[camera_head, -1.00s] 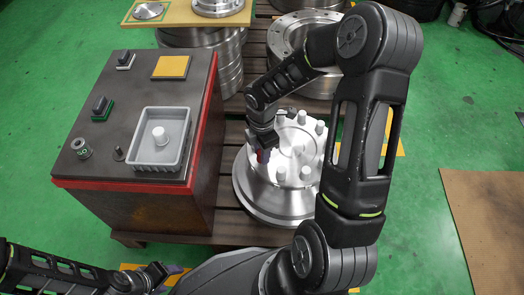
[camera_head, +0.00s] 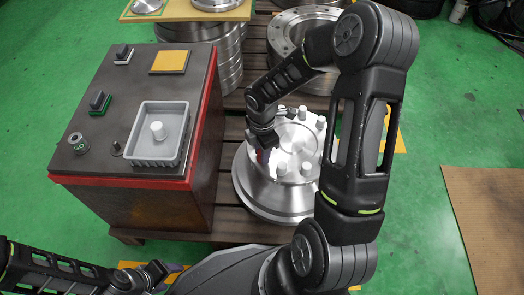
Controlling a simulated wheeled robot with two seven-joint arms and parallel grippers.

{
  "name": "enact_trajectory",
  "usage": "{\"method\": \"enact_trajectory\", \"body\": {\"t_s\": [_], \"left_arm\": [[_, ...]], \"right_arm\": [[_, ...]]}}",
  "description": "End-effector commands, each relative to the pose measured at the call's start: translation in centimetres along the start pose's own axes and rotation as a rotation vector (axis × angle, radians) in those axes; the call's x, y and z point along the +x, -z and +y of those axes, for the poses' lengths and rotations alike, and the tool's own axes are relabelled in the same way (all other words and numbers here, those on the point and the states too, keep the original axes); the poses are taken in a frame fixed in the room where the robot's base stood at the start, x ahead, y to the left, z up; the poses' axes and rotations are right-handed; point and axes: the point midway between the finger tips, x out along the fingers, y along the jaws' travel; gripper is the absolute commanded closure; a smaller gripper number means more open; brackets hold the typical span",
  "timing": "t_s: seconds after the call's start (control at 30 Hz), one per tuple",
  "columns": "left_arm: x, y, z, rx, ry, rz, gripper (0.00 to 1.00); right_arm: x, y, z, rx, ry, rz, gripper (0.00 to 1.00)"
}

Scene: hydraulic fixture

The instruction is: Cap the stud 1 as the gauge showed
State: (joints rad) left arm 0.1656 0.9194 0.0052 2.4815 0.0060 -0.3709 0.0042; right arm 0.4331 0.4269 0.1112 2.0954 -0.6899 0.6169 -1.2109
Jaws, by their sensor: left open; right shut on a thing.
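The round metal fixture (camera_head: 284,195) stands on the pallet, with several pale upright studs or caps around its top, such as the front one (camera_head: 281,169). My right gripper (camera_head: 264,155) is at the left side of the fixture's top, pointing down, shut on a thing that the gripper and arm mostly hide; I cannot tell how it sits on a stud. A white cap (camera_head: 157,131) stands in the grey tray (camera_head: 144,162) on the cabinet. My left gripper (camera_head: 172,275) is open and empty at the bottom, left of the fixture.
The dark cabinet with a red edge (camera_head: 120,180) bears the tray, a gauge-like round part (camera_head: 77,142), a small dark knob (camera_head: 116,149), switches (camera_head: 99,102) and a yellow pad (camera_head: 170,62). Flanged metal parts (camera_head: 290,38) stand behind.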

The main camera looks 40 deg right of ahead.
Motion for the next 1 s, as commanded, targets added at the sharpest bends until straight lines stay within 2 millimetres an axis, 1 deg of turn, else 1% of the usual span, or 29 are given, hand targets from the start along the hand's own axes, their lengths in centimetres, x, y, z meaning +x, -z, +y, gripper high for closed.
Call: {"method": "enact_trajectory", "body": {"t_s": [0.67, 0.7, 0.9, 1.0], "left_arm": [[0.05, 0.0, -0.02, 0.0, 0.0, 0.0, 0.42], [0.04, 0.0, -0.01, 0.0, 0.0, 0.0, 0.42], [0.04, 0.0, -0.01, 0.0, 0.0, 0.0, 0.42], [0.04, 0.0, -0.01, 0.0, 0.0, 0.0, 0.42]], "right_arm": [[0.21, 0.01, -0.03, 0.0, 0.001, 0.0, 1.0], [0.19, 0.0, -0.03, 0.0, 0.001, 0.0, 0.7], [0.17, 0.01, -0.02, 0.0, 0.001, 0.0, 0.54], [0.17, 0.0, -0.02, 0.0, 0.0, 0.0, 0.47]]}}
